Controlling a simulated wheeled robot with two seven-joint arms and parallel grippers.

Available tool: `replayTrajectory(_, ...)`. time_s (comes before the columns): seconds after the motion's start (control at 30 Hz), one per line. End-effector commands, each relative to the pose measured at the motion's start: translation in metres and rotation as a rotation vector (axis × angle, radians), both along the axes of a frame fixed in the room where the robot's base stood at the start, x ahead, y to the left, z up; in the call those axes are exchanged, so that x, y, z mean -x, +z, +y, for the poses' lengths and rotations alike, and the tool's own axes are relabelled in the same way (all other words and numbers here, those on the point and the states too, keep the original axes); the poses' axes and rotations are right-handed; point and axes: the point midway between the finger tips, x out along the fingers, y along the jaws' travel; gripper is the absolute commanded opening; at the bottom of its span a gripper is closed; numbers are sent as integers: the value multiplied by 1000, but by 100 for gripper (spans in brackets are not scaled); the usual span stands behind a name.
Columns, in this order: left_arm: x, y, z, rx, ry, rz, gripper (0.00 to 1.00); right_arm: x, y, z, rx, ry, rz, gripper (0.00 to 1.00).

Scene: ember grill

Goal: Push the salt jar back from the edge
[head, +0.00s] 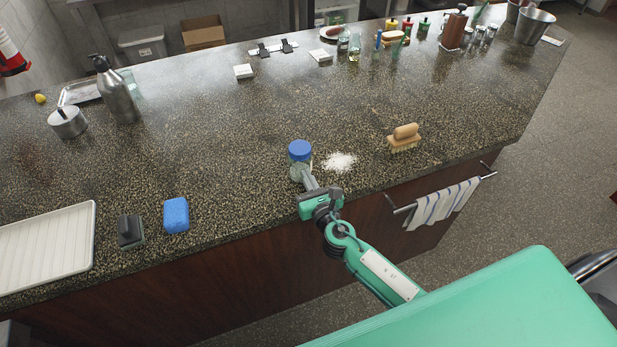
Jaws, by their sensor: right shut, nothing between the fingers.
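The salt jar (300,151) has a blue lid and a pale body, and it stands upright on the dark speckled counter (230,130) near its front edge. My right gripper (305,180) comes in from the front, shut and empty, with its tip at the near side of the jar. The tip overlaps the jar's lower body, so I cannot tell whether they touch. A patch of spilled white salt (340,161) lies just right of the jar. My left gripper is not in view.
A wooden-handled brush (404,138) lies right of the salt. A blue sponge (176,215), a dark scraper (130,231) and a white tray (48,245) lie to the left. A towel (440,203) hangs on a rail at the counter front. The counter behind the jar is clear.

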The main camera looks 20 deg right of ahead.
Motion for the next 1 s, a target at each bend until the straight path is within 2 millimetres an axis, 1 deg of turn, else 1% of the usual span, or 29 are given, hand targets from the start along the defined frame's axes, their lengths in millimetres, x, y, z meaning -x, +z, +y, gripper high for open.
replayTrajectory(0.27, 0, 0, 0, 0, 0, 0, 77, -1, 0, 0, 0, 0, 0, 0)
replayTrajectory(0.37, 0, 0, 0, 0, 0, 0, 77, -8, 0, 0, 0, 0, -1, 0)
replayTrajectory(0.47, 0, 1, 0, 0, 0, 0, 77, -24, 1, 0, 0, -1, -2, 0)
replayTrajectory(0.67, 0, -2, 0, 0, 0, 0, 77, -65, 0, 1, 2, -1, -2, 0)
replayTrajectory(1.0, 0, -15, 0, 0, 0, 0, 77, -132, -2, 3, 0, -1, -2, 0)
